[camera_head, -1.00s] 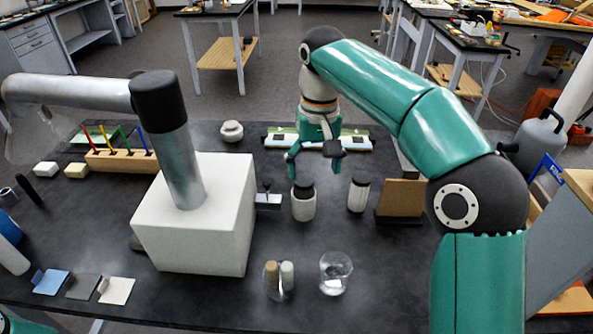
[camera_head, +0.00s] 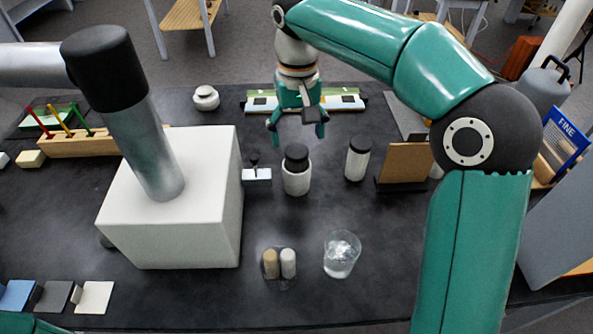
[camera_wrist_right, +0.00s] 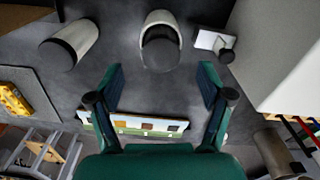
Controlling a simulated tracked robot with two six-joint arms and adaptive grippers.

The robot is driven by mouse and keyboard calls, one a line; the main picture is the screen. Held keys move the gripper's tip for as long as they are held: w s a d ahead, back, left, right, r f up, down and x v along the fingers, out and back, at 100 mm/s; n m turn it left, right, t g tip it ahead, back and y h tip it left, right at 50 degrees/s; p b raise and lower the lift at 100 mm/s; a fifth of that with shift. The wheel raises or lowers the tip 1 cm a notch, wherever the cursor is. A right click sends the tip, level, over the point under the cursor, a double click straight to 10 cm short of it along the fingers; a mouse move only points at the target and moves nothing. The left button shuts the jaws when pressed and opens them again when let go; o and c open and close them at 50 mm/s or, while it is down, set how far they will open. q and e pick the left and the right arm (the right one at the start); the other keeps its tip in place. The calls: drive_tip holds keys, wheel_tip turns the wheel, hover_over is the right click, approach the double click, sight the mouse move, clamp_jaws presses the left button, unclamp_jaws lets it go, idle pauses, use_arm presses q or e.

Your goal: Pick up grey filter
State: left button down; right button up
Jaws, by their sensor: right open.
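A flat dark grey square (camera_head: 54,296), the only plainly grey piece that fits the filter, lies at the front left of the black table. It sits between a blue square (camera_head: 17,295) and a cream square (camera_head: 95,297). My right gripper (camera_head: 297,132) is far from it, over the back middle of the table. It is open and empty, fingers down, behind a white jar with a black cap (camera_head: 296,178). In the right wrist view the open fingers (camera_wrist_right: 160,82) have bare table between them, with the jar (camera_wrist_right: 161,32) ahead. My left gripper is out of the picture.
A large white block with a metal post (camera_head: 170,220) stands left of centre. A second capped jar (camera_head: 357,162), a brown board (camera_head: 405,165), a glass beaker (camera_head: 341,255) and two small cylinders (camera_head: 279,263) stand around.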

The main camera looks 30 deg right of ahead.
sight(297, 151)
drive_tip(key=shift+f+b, duration=0.35)
drive_tip(key=shift+f, duration=2.95)
drive_tip(key=shift+c, duration=0.3)
drive_tip(key=shift+r, duration=0.1)
drive_tip(key=c, duration=1.2)
